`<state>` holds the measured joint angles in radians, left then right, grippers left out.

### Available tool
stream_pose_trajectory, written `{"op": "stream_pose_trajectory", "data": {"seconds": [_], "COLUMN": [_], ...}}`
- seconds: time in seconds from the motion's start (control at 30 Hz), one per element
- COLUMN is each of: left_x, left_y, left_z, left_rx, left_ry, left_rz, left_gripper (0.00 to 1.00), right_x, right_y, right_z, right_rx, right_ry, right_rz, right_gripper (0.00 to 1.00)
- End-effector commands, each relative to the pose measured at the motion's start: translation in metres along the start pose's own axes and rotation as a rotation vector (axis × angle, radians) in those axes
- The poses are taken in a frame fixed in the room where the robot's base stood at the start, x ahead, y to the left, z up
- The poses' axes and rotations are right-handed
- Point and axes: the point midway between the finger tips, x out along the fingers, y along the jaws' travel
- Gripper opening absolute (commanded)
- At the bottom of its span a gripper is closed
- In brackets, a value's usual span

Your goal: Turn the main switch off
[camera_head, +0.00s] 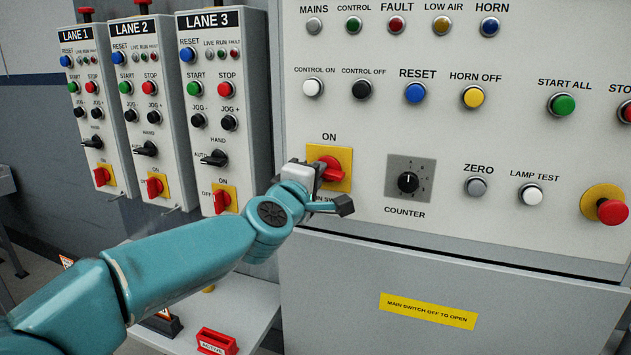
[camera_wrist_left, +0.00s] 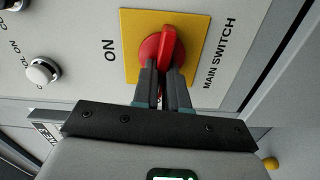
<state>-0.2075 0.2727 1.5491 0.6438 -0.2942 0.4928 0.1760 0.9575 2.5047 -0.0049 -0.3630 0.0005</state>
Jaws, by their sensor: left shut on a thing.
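The main switch (camera_head: 334,167) is a red rotary handle on a yellow square plate on the large grey panel, with ON printed above it. In the left wrist view, the red handle (camera_wrist_left: 170,45) sits between the two dark fingers of my left gripper (camera_wrist_left: 165,88), which is shut on it. There the handle lies roughly crosswise to the direction of the ON label, slightly tilted. In the head view my left gripper (camera_head: 318,174) reaches the switch from the left and covers the plate's lower left and part of the MAIN SWITCH label. My right gripper is not in view.
A counter knob (camera_head: 408,182) is right of the switch, and a red emergency button (camera_head: 612,211) is farther right. Buttons and lamps sit above. Three lane boxes with their own red switches, such as lane 3's (camera_head: 222,200), stand left. A yellow label (camera_head: 428,311) is below.

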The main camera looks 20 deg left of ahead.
Motion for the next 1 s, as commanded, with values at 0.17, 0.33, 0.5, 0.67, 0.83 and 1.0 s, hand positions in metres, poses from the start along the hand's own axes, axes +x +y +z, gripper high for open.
{"op": "stream_pose_trajectory", "data": {"seconds": [0.17,0.33,0.5,0.67,0.83,1.0], "left_x": [-0.0003,-0.0003,-0.0003,-0.0003,-0.0003,-0.0002], "left_y": [0.0017,0.0019,0.0023,0.0025,0.0027,0.0016], "left_z": [-0.0014,-0.0015,-0.0016,-0.0017,-0.0018,-0.0012], "left_rx": [-0.074,-0.111,-0.125,-0.127,-0.127,-0.125], "left_ry": [0.004,0.004,0.005,0.005,0.005,0.004], "left_rz": [0.007,0.007,0.008,0.008,0.008,0.006], "left_gripper": [0.00,0.00,0.00,0.00,0.00,0.38], "right_x": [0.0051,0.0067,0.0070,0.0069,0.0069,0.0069], "right_y": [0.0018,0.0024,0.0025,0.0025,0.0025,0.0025], "right_z": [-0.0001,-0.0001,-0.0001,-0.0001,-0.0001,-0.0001], "right_rx": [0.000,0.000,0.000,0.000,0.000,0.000], "right_ry": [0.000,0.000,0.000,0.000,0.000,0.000], "right_rz": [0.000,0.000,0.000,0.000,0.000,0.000], "right_gripper": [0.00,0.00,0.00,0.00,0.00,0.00]}}
